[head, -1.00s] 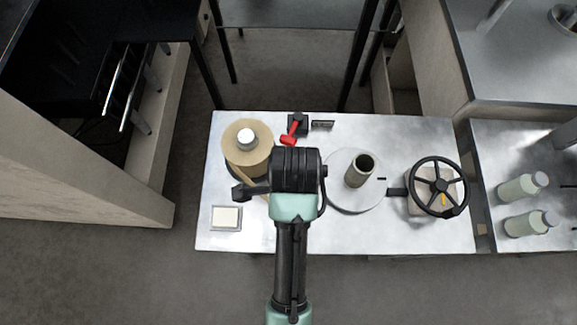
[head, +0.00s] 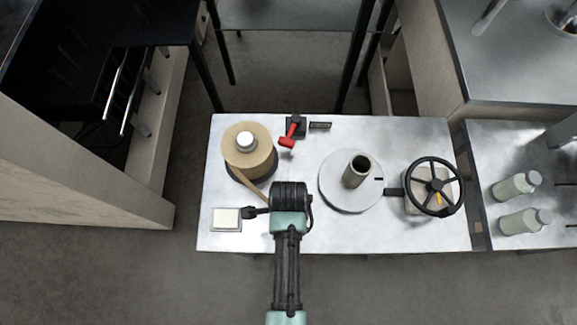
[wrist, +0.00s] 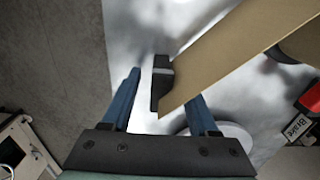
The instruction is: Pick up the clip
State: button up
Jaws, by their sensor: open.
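The clip (wrist: 161,82) is a small black block with a pale band, at the free end of a brown paper strip (wrist: 235,50) in the wrist view. My gripper (wrist: 165,84) is open, with one blue finger to the left of the clip and one to its lower right. The clip shows between the fingers, but I cannot tell whether they touch it or how deep it sits. In the head view the strip runs from the kraft roll (head: 250,155) towards my wrist, and the clip is hidden.
The metal table holds a red brake lever (head: 290,134), a grey disc with an upright core (head: 356,172), a black handwheel (head: 434,187) and a pale square pad (head: 227,218). The table's front edge lies close below my wrist.

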jog(key=shift+f, duration=0.25)
grip_shut()
jog(key=shift+r, duration=0.15)
